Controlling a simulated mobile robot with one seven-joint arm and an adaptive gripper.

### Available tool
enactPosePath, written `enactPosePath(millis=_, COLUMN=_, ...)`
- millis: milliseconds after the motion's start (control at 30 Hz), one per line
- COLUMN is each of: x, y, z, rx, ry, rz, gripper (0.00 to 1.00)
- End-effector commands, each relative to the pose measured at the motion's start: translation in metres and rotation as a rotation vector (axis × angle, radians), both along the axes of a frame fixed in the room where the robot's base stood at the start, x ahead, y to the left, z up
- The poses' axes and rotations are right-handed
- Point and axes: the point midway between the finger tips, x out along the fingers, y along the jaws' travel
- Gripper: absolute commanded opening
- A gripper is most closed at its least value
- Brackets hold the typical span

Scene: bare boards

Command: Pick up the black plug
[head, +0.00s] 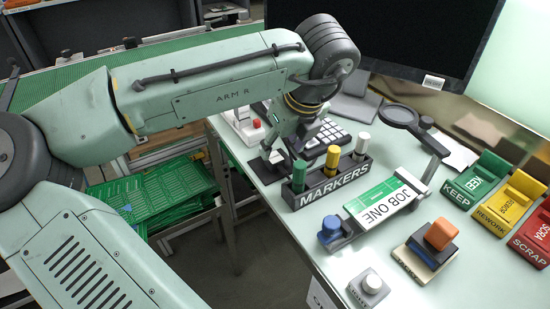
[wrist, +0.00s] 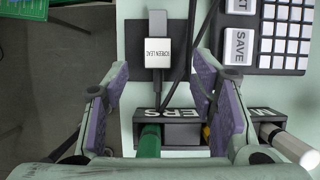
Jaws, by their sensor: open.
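In the head view my gripper (head: 277,152) hangs over the bench's left edge behind the marker rack. I cannot make out the plug there.
The MARKERS rack (head: 335,182) with green, yellow and white markers stands close to my gripper. A button keypad (head: 328,134) is behind it. The JOB ONE board (head: 385,206), a magnifier (head: 398,115) and coloured bins lie to the right. The bench's left edge is near.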

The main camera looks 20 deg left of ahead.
Motion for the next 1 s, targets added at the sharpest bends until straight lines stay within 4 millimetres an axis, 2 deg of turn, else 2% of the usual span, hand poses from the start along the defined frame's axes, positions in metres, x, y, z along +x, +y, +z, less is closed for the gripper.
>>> enactPosePath(millis=167, x=0.003, y=0.007, z=-0.011, rx=0.001, ry=0.0, rz=0.001, gripper=0.52)
enactPosePath(millis=300, x=0.007, y=0.018, z=-0.029, rx=0.003, ry=0.0, rz=0.001, gripper=0.52)
enactPosePath(millis=433, x=0.012, y=0.022, z=-0.045, rx=0.0, ry=-0.001, rz=-0.001, gripper=0.52)
enactPosePath(millis=733, x=0.013, y=0.023, z=-0.05, rx=-0.001, ry=-0.004, rz=-0.002, gripper=0.52)
enactPosePath(millis=1000, x=0.014, y=0.023, z=-0.05, rx=-0.001, ry=-0.004, rz=-0.002, gripper=0.34)
